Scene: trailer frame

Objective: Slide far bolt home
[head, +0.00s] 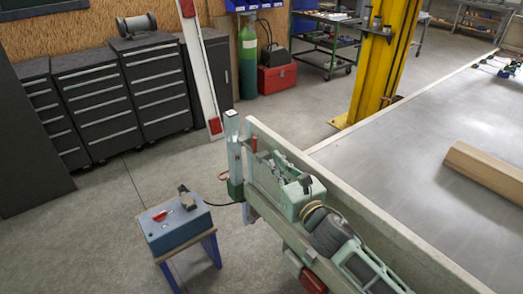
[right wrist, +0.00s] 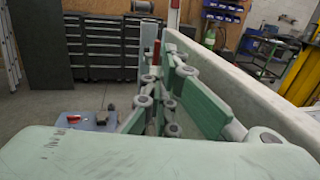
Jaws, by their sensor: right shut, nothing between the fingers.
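The trailer's pale side board (head: 340,200) runs from the centre to the lower right. At its far end stands a grey metal post (head: 233,150) with a green lower part. A small red upright piece (head: 254,144) shows beside the post, perhaps the far bolt's handle; it also shows in the right wrist view (right wrist: 156,52). I cannot make out the bolt's rod or its socket. My right gripper (head: 272,162) is shut and empty, along the near side of the board, with its fingers toward the red piece. I cannot tell whether they touch. My left gripper is out of view.
A blue-grey box with a red switch (head: 178,222) sits on a small stand left of the post. Dark drawer cabinets (head: 100,95) stand behind. Floor between is mostly clear.

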